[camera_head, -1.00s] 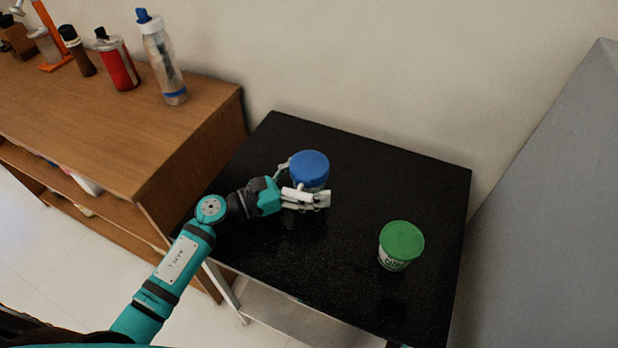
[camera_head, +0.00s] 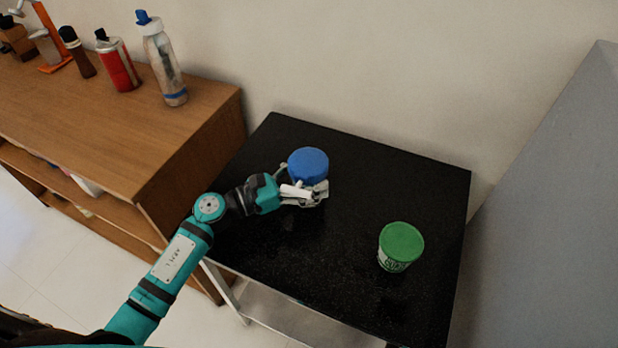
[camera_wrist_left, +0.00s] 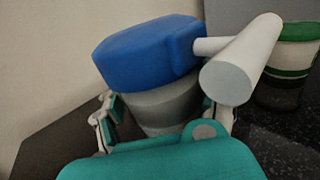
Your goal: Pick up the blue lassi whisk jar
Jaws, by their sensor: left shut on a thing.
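The blue lassi whisk jar (camera_head: 308,163) has a blue lid and a pale grey body, with a white handle sticking out toward me. It is at the middle of the black table's far left part. My left gripper (camera_head: 305,192) is shut on it, with its fingers around the grey body. In the left wrist view the jar (camera_wrist_left: 150,55) fills the middle, tilted in the picture, with a finger on either side (camera_wrist_left: 165,125). Whether its base touches the table is hidden. My right gripper is not in view.
A green-lidded tub (camera_head: 401,244) stands on the black table (camera_head: 350,290), right of the jar. A wooden shelf unit (camera_head: 120,130) on the left holds a clear bottle (camera_head: 163,62), a red canister (camera_head: 118,66) and other items. A grey panel (camera_head: 560,230) stands on the right.

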